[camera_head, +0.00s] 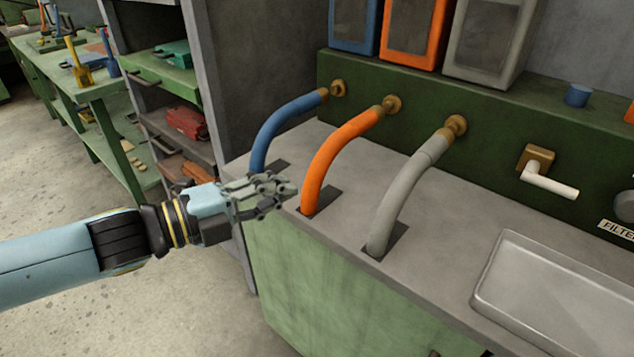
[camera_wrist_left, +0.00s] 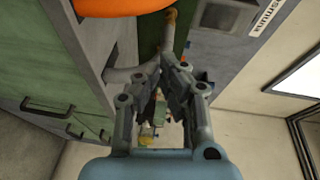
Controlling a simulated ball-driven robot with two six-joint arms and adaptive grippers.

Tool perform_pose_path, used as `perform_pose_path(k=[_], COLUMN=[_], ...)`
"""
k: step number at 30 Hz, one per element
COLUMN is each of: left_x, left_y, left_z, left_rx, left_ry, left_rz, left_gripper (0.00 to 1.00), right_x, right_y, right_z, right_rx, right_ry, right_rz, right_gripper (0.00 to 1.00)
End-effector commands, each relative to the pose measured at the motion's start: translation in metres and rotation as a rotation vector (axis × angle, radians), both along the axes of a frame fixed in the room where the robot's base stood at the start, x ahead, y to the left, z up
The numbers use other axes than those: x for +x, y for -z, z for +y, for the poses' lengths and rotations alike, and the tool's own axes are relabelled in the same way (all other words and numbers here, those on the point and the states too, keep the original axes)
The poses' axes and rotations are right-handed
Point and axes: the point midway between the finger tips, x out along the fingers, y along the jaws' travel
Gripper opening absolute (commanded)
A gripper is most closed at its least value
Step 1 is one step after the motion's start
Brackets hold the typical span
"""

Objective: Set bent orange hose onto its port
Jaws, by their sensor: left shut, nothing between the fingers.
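The bent orange hose (camera_head: 336,147) arches from a brass port (camera_head: 392,104) on the green back panel down to a dark slot in the grey countertop. Its upper end meets the brass fitting; I cannot tell how firmly it is seated. My left gripper (camera_head: 287,190) is shut and empty, just left of the hose's lower end. In the left wrist view the gripper's fingers (camera_wrist_left: 167,66) come together at the tips, and part of the orange hose (camera_wrist_left: 105,8) crosses the top edge. My right gripper is not in view.
A blue hose (camera_head: 280,125) stands left of the orange one and a grey hose (camera_head: 408,192) right of it, both reaching brass fittings. A white-handled tap (camera_head: 548,186) and a metal sink (camera_head: 494,299) lie to the right. Open floor is left of the counter.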

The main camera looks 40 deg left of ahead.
Motion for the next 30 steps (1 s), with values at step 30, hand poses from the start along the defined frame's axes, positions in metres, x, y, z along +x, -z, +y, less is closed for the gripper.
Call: perform_pose_path(k=[30], left_x=[0.091], left_y=[0.010], left_z=[-0.006], left_rx=[0.000], left_ry=[-0.003], left_rz=[-0.001], left_gripper=[0.00], right_x=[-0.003], right_y=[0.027], right_z=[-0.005], right_rx=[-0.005], right_ry=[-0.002], right_rz=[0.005], right_gripper=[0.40])
